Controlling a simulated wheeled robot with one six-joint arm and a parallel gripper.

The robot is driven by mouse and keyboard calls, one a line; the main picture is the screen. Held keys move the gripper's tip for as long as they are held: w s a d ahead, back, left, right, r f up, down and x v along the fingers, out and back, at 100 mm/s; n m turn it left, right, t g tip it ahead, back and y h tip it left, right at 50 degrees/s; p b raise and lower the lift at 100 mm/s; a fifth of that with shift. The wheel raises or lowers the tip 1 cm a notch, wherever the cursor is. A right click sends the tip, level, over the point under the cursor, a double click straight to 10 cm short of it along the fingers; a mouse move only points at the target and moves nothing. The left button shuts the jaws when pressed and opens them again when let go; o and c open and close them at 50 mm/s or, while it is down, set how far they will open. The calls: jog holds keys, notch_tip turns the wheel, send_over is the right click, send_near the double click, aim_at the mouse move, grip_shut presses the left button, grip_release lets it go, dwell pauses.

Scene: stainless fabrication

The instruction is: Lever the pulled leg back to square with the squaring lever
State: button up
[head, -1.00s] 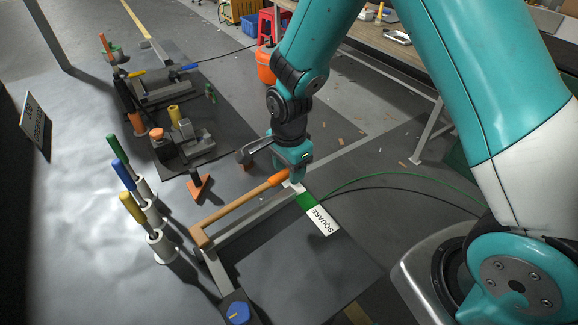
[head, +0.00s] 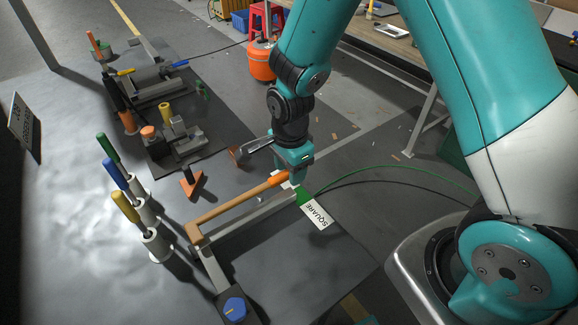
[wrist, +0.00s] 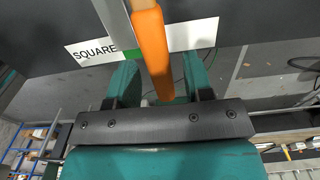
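The squaring lever has a tan bar (head: 229,207) and an orange handle (head: 264,187). My gripper (head: 292,172) is at the handle's end, and in the wrist view the orange handle (wrist: 154,50) runs between its two fingers (wrist: 160,85). The lever's far end is at the frame corner at lower left. The grey leg (head: 265,211) runs beside and under the lever. In the wrist view the leg (wrist: 114,20) ends at the green mark (wrist: 132,53) of the SQUARE label (wrist: 90,51). The label (head: 317,215) also shows in the head view.
Green, blue and yellow-handled tools stand in white holders (head: 157,245) at left. A blue knob (head: 235,309) sits near the frame corner. An orange triangular piece (head: 192,184) and fixtures (head: 180,138) lie beyond. Cables (head: 385,168) run off right of the label.

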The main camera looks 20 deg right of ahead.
notch_tip(320, 180, up, 18)
jog(key=shift+f+b, duration=0.25)
jog(key=shift+b, duration=0.15)
dwell(1.3)
